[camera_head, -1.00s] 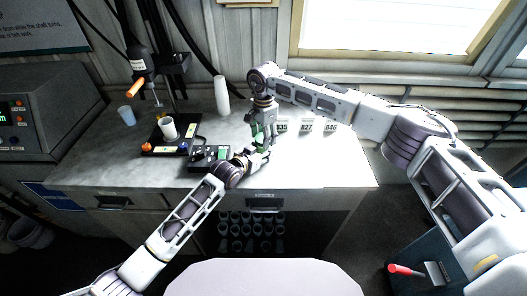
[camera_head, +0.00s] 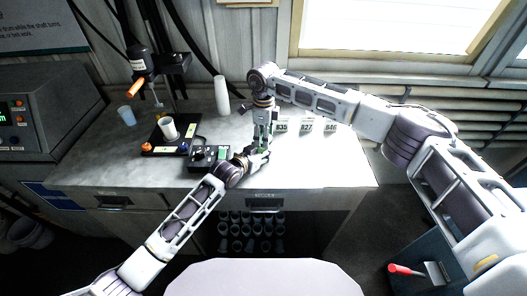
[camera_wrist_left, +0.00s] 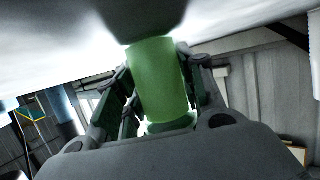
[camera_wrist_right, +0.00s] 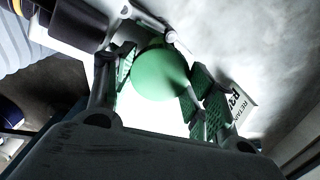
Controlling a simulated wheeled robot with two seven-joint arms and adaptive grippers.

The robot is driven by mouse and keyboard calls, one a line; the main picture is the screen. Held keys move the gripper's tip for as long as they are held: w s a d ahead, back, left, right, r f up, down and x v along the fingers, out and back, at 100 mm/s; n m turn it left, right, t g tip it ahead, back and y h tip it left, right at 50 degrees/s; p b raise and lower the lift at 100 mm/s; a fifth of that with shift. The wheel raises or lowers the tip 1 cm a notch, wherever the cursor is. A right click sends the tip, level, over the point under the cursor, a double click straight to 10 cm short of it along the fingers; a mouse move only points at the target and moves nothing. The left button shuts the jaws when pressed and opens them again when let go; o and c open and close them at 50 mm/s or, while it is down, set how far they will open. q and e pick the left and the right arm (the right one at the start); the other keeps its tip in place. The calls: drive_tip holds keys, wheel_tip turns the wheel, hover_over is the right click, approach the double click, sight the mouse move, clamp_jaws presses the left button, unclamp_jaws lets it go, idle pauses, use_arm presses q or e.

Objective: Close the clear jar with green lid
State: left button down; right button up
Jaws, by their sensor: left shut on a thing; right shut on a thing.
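The jar (camera_wrist_left: 158,80) looks green-tinted and stands between the fingers of my left gripper (camera_wrist_left: 160,95), which is shut on its side. In the head view my left gripper (camera_head: 258,158) is low over the bench front. My right gripper (camera_head: 264,145) points straight down just above it. The green lid (camera_wrist_right: 160,75) is between the fingers of my right gripper (camera_wrist_right: 163,85), which is shut on it. The lid also shows as a wider green disc at the jar's end in the left wrist view (camera_wrist_left: 172,122). Whether it is fully seated cannot be told.
On the bench (camera_head: 310,172) are a black control box (camera_head: 208,157), a disperser stand tray (camera_head: 160,148) with a white cup (camera_head: 168,128), a blue cup (camera_head: 126,115), a white cylinder (camera_head: 221,95) and number cards (camera_head: 305,127) behind my grippers. The bench's right front is clear.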

drive_tip(key=m, duration=0.3)
drive_tip(key=shift+m, duration=0.4)
drive_tip(key=m, duration=0.7)
drive_tip(key=shift+m, duration=0.4)
drive_tip(key=m, duration=0.3)
drive_tip(key=shift+m, duration=0.4)
drive_tip(key=m, duration=1.3)
drive_tip(key=shift+w, duration=0.1)
drive_tip(key=o, duration=1.1)
drive_tip(key=shift+r, duration=0.1)
